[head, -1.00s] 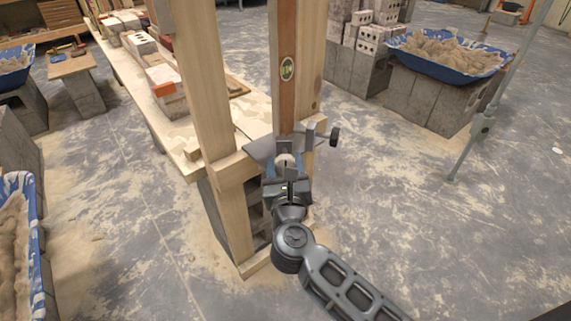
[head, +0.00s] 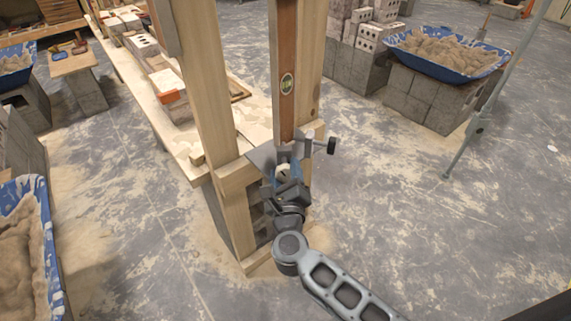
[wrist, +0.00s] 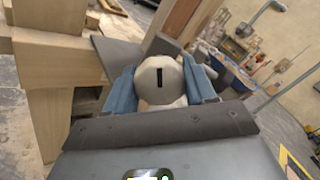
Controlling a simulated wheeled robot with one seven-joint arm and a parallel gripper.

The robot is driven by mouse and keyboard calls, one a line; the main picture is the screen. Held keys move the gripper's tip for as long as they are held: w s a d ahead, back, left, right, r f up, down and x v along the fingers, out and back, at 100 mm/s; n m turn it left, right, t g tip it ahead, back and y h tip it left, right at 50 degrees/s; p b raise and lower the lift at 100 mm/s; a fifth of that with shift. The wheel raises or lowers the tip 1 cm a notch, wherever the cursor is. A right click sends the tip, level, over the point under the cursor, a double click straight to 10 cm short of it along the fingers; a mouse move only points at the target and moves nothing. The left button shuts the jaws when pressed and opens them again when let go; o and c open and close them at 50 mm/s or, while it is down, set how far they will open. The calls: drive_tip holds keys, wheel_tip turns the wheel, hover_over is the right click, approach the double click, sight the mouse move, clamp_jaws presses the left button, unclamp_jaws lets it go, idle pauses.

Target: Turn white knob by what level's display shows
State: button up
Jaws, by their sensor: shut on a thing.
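The white knob (wrist: 155,84) faces the wrist camera, with a dark slot-like mark standing about upright in that view. My gripper (wrist: 161,86) is shut on it, one blue finger on each side. In the head view the knob (head: 283,169) is a small pale shape, partly hidden by my gripper (head: 285,172). The level (head: 284,45) is a brown upright bar above the knob, with a yellow-green vial (head: 287,83) near its lower end. I cannot read any figure on it.
Wooden posts (head: 212,90) stand close on the left of the level. A dark side knob (head: 331,145) sticks out to the right of the bracket. A blue tub of mortar (head: 445,55) rests on blocks at the back right.

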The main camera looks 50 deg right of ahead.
drive_tip(key=n+p, duration=0.4)
drive_tip(key=n, duration=0.1)
drive_tip(key=shift+r+n+p, duration=0.15)
drive_tip(key=shift+n+p, duration=1.6)
drive_tip(key=shift+n, duration=0.85)
drive_tip(key=shift+f, duration=0.2)
drive_tip(key=o, duration=1)
drive_tip(key=shift+b+v, duration=0.35)
drive_tip(key=shift+v, duration=3.55)
